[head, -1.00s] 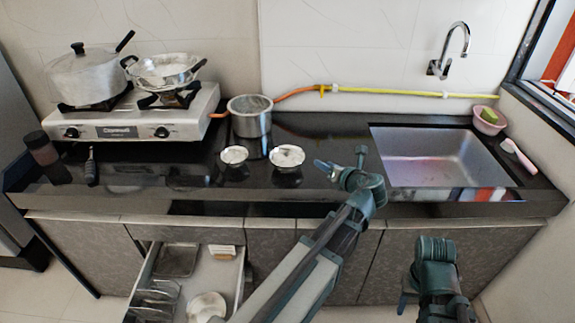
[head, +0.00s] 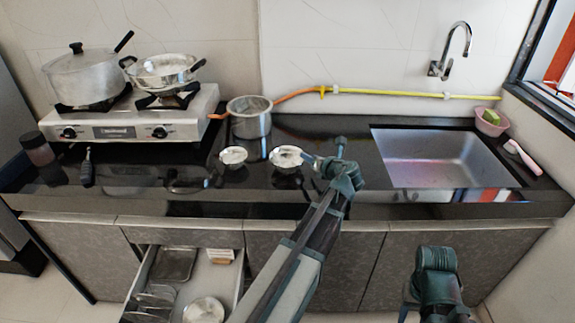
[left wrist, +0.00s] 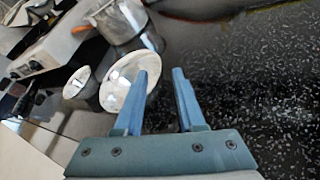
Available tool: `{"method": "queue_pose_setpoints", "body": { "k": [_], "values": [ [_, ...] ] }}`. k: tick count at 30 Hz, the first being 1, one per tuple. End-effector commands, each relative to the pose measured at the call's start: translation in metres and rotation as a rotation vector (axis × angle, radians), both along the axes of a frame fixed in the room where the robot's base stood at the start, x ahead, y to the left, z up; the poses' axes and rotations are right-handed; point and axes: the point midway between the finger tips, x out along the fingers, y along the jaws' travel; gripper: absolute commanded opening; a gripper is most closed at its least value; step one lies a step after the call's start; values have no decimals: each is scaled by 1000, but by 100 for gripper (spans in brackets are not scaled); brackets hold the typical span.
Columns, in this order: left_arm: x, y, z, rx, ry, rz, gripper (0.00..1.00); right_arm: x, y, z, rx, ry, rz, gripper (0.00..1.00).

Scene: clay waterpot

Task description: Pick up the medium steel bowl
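Two steel bowls stand on the dark counter. The larger one, which I take as the medium steel bowl (head: 286,154), is right of a smaller steel bowl (head: 233,155). In the left wrist view the larger bowl (left wrist: 116,80) is left of my fingers, and the smaller bowl (left wrist: 76,82) is farther left. My left gripper (head: 315,161) is at the larger bowl's right side. Its fingers (left wrist: 162,72) are apart and empty; the left fingertip overlaps the bowl's rim in view, and contact cannot be told. My right gripper (head: 408,300) is low in front of the cabinets, its fingers mostly hidden.
A steel pot (head: 249,118) stands behind the bowls. A gas stove (head: 115,128) with a lidded pot and a pan is at left. The sink (head: 440,158) is at right. An open drawer (head: 236,285) juts out below.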

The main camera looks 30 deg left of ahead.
Motion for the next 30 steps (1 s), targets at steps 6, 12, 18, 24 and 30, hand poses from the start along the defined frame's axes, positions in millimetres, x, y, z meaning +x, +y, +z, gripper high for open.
{"method": "queue_pose_setpoints", "body": {
  "k": [6, 12, 18, 24, 30],
  "values": [
    [16, 27, -13, -1, -1, 2, 39, 0, 0, -13, 0, 0, 0, 50],
    [18, 33, -13, 0, 0, 0, 39, 0, 0, -13, 0, 0, 0, 50],
    [17, 32, -13, -1, -1, 0, 19, 0, 0, -13, 0, 0, 0, 50],
    [17, 32, -13, -1, -1, 0, 0, 0, 0, -13, 0, 0, 0, 50],
    [18, 32, -13, -1, -1, 0, 0, 0, 0, -13, 0, 0, 0, 50]
  ]
}}
